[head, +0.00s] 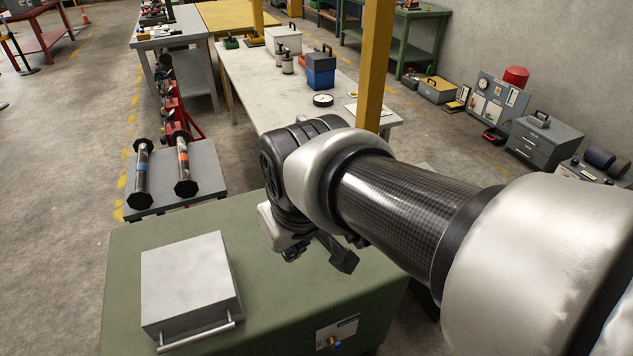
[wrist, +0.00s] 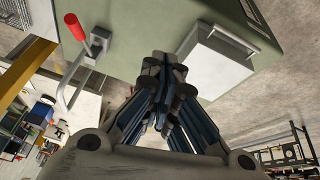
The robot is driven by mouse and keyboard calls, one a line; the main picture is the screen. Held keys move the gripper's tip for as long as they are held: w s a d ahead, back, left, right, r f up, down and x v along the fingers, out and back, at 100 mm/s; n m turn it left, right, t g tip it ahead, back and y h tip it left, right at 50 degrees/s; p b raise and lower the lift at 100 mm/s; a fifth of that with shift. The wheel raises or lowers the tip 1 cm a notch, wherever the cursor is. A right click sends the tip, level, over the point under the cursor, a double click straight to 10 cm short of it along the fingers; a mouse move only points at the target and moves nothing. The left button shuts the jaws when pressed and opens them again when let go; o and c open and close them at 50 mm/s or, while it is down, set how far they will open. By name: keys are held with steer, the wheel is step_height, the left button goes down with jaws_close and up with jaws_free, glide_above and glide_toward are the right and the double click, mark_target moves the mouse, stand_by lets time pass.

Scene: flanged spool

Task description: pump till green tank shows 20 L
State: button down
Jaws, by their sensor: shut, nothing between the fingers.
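The green tank (head: 265,275) stands in front of me, with a silver-grey box (head: 188,278) with a bar handle on its top. The box also shows in the wrist view (wrist: 214,62), and so does the tank's green top (wrist: 130,22). In the head view I cannot make out the lever; my arm covers part of that area. My gripper (wrist: 165,62) is shut and empty, apart from the lever. No litre reading is legible.
A label plate with a brass and blue fitting (head: 335,335) is on the tank's near side. Behind the tank are a cart (head: 200,190) with two flanged spools, a long grey workbench (head: 250,90) and a yellow post (head: 376,65). Bare floor lies at left.

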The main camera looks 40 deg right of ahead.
steer(key=w+d+p, duration=0.3)
steer(key=w+d, duration=0.3)
steer(key=d, duration=0.3)
steer(key=w+d+f+g+h+p, duration=0.1)
steer(key=w+d+p, duration=0.3)
steer(key=d, duration=0.5)
steer(key=shift+w+d+f+m, duration=0.25)
steer(key=shift+w+d+m, duration=0.15)
steer(key=shift+w, duration=0.6)
steer(key=b+x, duration=0.1)
steer(key=x, duration=0.3)
steer(key=s+b+x, duration=0.1)
steer(key=b+x, duration=0.1)
steer(key=x, duration=0.2)
steer(key=s+b+x, duration=0.1)
steer(key=x, duration=0.3)
steer(key=shift+d+f, duration=0.1)
steer(key=shift+f, duration=0.3)
steer(key=shift+s+f, duration=0.25)
steer(key=shift+f, duration=0.1)
